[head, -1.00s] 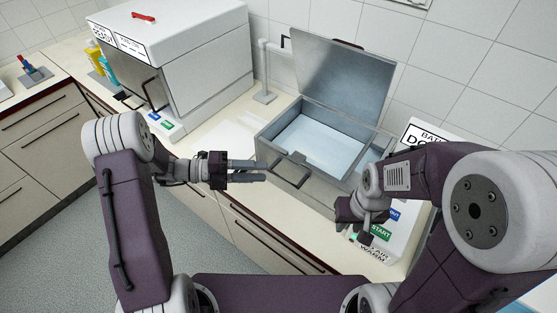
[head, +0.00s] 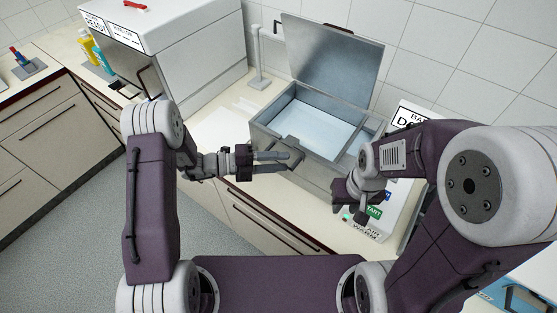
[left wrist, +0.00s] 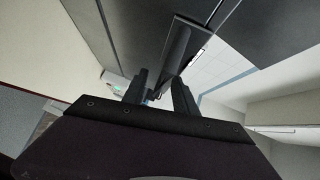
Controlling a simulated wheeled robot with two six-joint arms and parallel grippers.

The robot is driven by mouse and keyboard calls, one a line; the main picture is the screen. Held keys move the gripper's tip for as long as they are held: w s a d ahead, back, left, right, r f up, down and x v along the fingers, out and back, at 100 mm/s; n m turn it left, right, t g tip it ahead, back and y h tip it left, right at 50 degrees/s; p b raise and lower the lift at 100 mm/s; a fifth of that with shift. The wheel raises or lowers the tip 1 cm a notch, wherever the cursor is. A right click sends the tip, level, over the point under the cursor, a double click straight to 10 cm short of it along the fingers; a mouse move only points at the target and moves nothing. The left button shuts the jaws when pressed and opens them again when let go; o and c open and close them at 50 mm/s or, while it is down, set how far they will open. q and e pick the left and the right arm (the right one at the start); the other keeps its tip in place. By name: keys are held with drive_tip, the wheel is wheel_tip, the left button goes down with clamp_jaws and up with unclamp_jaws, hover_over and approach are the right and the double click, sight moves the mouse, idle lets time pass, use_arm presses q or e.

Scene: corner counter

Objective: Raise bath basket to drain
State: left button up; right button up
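The grey metal bath (head: 262,134) stands on the counter with its lid (head: 335,62) raised and pale blue liquid inside. A dark basket handle (head: 297,147) sticks out over its front edge; the basket itself cannot be made out. My left gripper (head: 286,161) is at this handle, fingers apart and pointing right. In the left wrist view the dark handle bar (left wrist: 183,48) runs down toward the gap between the two open fingers (left wrist: 160,95); contact cannot be told. My right gripper (head: 357,212) hangs low at the bath's right, by the control panel, its fingers partly hidden.
A white box-shaped machine (head: 200,60) stands at the left, with yellow and teal bottles (head: 97,52) beyond it. A control panel (head: 376,218) with green and blue labels is under my right arm. Drawers line the counter front.

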use_arm(q)
clamp_jaws()
drive_tip(key=shift+f, duration=0.1)
idle(1.2)
